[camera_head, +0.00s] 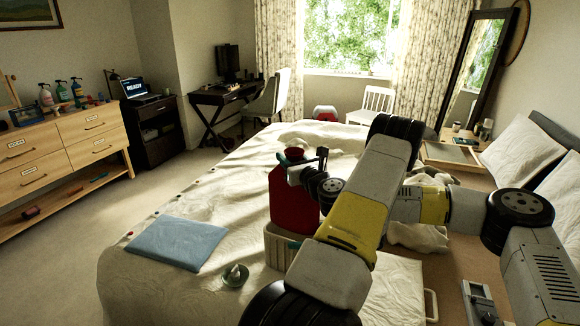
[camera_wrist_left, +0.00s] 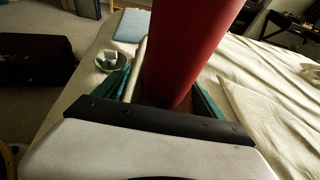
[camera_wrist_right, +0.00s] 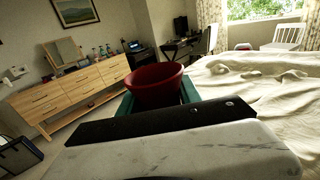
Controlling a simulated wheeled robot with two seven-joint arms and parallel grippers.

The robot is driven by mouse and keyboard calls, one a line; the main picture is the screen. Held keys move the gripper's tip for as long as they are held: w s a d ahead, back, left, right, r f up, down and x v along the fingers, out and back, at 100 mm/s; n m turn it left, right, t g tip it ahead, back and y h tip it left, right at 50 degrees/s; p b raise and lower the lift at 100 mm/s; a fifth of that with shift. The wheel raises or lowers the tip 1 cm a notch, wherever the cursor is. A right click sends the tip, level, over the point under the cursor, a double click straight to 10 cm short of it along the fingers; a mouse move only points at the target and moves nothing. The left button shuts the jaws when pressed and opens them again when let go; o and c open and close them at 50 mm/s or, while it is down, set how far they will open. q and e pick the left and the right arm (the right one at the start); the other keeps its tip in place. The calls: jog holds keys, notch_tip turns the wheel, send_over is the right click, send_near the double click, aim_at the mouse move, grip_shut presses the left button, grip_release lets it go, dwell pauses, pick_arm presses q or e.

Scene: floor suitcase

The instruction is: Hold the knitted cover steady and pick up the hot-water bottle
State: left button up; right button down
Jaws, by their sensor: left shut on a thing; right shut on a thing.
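The red hot-water bottle (camera_head: 287,195) stands upright on the bed, its lower end at the mouth of the cream knitted cover (camera_head: 278,250). How deep it sits is hidden. My left gripper (camera_head: 294,246) is shut on the cover, mostly hidden behind an arm of mine; in the left wrist view the cover's pale rim (camera_wrist_left: 138,68) lies between its teal fingers, beside the bottle's red body (camera_wrist_left: 190,45). My right gripper (camera_head: 305,162) is shut on the bottle near its top; the right wrist view shows the flared red mouth (camera_wrist_right: 157,84) between its fingers.
A folded blue cloth (camera_head: 178,243) and a small dish (camera_head: 235,275) lie on the bed (camera_head: 200,205) left of the cover. Pillows (camera_head: 522,150) and a tray (camera_head: 450,153) are at the right. A wooden dresser (camera_head: 70,145) stands apart at the left. The bed beyond the bottle is fairly clear.

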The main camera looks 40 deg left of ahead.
aim_at(303, 213)
pick_arm(q)
jog(key=o, duration=1.6)
jog(key=shift+c, duration=0.2)
jog(key=shift+r, duration=0.1)
notch_tip(303, 213, up, 10)
jog(key=shift+f, duration=0.1)
